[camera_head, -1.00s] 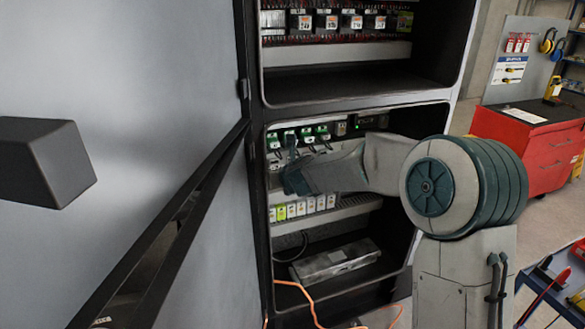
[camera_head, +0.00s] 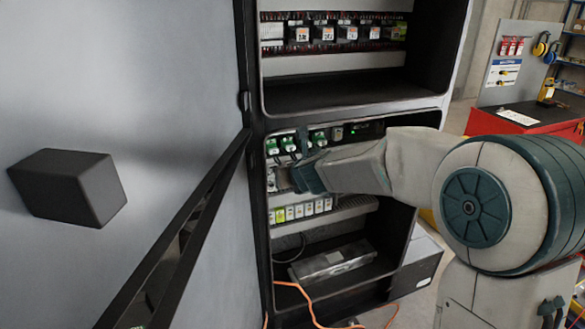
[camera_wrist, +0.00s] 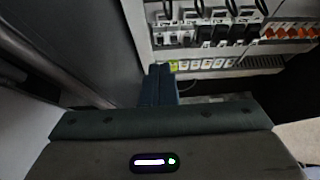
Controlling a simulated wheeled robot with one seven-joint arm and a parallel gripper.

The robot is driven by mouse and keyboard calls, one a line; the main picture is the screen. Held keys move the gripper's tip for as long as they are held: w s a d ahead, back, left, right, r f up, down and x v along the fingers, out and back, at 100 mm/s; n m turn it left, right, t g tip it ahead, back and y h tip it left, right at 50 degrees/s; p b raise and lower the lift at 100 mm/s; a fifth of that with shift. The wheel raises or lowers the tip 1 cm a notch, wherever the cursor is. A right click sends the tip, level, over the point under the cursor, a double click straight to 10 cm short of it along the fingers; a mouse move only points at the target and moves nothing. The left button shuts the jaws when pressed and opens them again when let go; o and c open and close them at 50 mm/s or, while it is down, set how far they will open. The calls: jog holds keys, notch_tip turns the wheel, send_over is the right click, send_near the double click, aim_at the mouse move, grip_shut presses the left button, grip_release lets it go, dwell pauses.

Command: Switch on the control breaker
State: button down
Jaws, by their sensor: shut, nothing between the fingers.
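A row of small breakers with green-marked tops (camera_head: 288,144) is mounted in the lower compartment of the open cabinet. The wrist view shows a row of white modules with black levers (camera_wrist: 220,36). No label is readable, so I cannot tell which is the control breaker or whether it is on. My gripper (camera_head: 283,178) is inside the compartment, just below the green-marked breakers, and hides part of the row there. In the wrist view, my gripper's fingers (camera_wrist: 160,72) are together and empty, below the left end of the row. Contact with a lever cannot be made out.
The grey cabinet door (camera_head: 120,120) stands open at left with a black block on it. A yellow and white terminal row (camera_head: 300,210) runs below my gripper. An orange cable (camera_head: 300,295) hangs from the compartment. A red tool cabinet (camera_head: 500,120) stands behind at right.

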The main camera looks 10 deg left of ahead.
jog(key=s+d+f+n+g+h, duration=0.1)
jog(key=s+d+n+g, duration=0.1)
jog(key=s+d+n, duration=0.6)
jog(key=s+d+n+g+h, duration=0.2)
jog(key=s+d+n, duration=0.6)
jog(key=s+n, duration=0.4)
jog(key=s+d+f+n+g+h, duration=0.1)
jog(key=s+d+n+g+h, duration=0.1)
jog(key=s+d+n, duration=0.6)
jog(key=s+n, duration=0.2)
jog(key=s, duration=0.3)
jog(key=shift+s+f, duration=0.3)
jog(key=shift+f, duration=0.05)
